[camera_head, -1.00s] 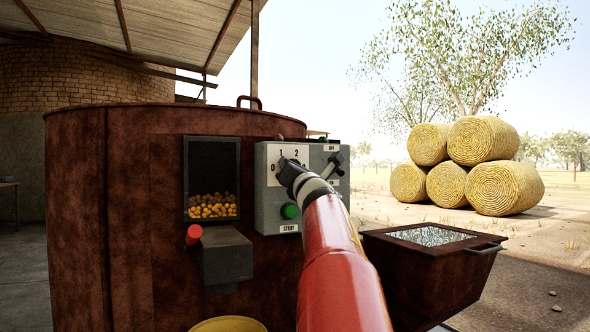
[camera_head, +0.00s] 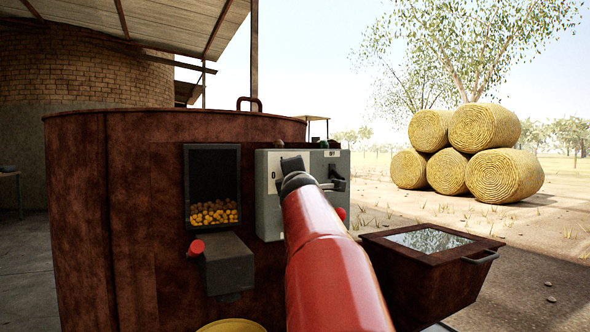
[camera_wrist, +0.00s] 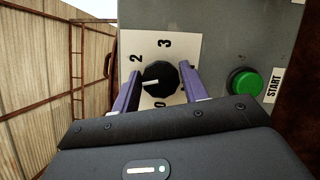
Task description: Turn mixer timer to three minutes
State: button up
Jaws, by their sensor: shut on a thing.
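The timer knob (camera_wrist: 161,82) is round and black with a white pointer mark, in the middle of the wrist view. The pointer points left, below the 2 and toward the left finger. The white dial plate (camera_wrist: 178,39) shows 2, 3 and 0; the 1 is not visible there. My gripper (camera_wrist: 160,72) has its two purple fingers on either side of the knob, shut on it. In the head view, my arm hides the knob and most of the dial on the grey control box (camera_head: 268,222).
The green START button (camera_wrist: 245,83) is right of the right finger. A black lever (camera_head: 338,183) and a red button (camera_head: 341,213) are near my arm on the box. The rusty mixer (camera_head: 85,220) stands behind, with a hopper (camera_head: 430,275) at right.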

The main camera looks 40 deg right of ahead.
jog(key=shift+d+m+g+y+p, duration=0.15)
jog(key=shift+m+g+y, duration=0.3)
jog(key=shift+m+y, duration=1.6)
jog(key=shift+a+m+g+y+p, duration=0.15)
jog(key=shift+m+g+y, duration=0.4)
jog(key=shift+m, duration=2.85)
jog(key=shift+d+m+g+y+p, duration=0.15)
jog(key=shift+m+g+y, duration=0.25)
jog(key=shift+m+y, duration=1.65)
jog(key=shift+m+h, duration=0.65)
jog(key=shift+m, duration=0.15)
jog(key=o, duration=0.9)
jog(key=shift+s+r, duration=0.1)
jog(key=b+v, duration=0.1)
jog(key=v, duration=0.6)
jog(key=shift+s, duration=0.3)
